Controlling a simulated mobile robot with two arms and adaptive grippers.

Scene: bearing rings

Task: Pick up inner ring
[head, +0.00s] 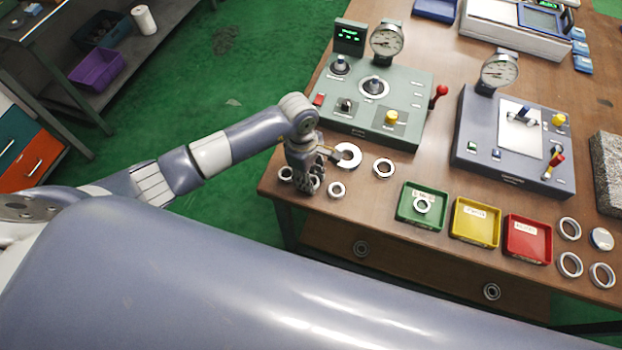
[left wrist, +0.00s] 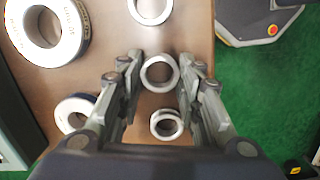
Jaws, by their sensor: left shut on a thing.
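My left gripper (head: 308,182) is low over the near left corner of the brown table. In the left wrist view its two fingers (left wrist: 160,62) are closed on the sides of a small plain metal ring (left wrist: 160,73), the inner ring. Another small ring (left wrist: 167,124) shows between the fingers, nearer the palm. In the head view the gripper partly hides the rings under it; one ring (head: 285,173) shows to its left and another (head: 336,189) to its right. My right gripper is not in view.
A wide ring (head: 347,155) and a thinner ring (head: 383,168) lie right of the gripper. A green gauge station (head: 350,128) stands behind. Green (head: 405,220), yellow (head: 461,233) and red (head: 513,250) trays line the front; a ring lies in the green one.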

